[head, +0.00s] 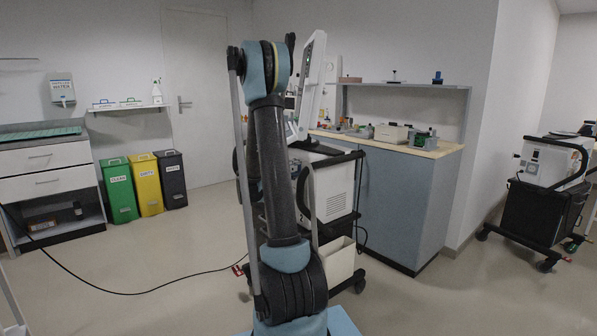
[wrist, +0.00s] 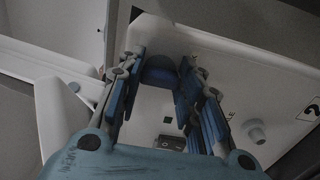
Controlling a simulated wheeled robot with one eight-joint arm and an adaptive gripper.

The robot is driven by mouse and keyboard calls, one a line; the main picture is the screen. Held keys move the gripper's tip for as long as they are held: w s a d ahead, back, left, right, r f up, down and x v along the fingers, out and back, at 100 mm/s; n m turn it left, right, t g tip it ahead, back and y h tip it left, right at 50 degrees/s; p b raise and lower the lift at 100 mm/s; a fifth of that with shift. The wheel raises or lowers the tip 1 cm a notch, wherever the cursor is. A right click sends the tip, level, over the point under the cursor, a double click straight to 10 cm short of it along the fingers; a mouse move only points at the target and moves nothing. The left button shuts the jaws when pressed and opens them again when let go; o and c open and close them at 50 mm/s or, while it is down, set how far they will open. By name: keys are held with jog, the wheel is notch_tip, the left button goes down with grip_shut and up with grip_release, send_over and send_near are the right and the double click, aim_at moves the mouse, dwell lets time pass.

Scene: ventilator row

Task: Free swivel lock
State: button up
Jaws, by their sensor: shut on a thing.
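My gripper (wrist: 163,90) shows in the wrist view, its blue-padded fingers on both sides of a dark blue rounded knob (wrist: 159,73). The gripper is shut on this knob, which sits against a pale panel (wrist: 205,45). I cannot read which way the knob is turned, and its base is partly hidden by the fingers. In the head view, the ventilator (head: 335,190) stands on a black cart behind my arm, with its tilted screen (head: 312,80) above it. My arm hides the gripper and the knob there.
A grey cone-shaped fitting (wrist: 254,130) stands out right of my gripper. A counter (head: 400,200) with small items is behind the ventilator. Another ventilator (head: 550,160) stands at the far right. A black cable (head: 140,292) crosses the floor. Bins (head: 149,184) stand at the left wall.

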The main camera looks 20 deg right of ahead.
jog(key=shift+f, duration=0.1)
dwell(0.3)
jog(key=o, duration=1.1)
jog(key=shift+c, duration=0.2)
jog(key=v, duration=1.2)
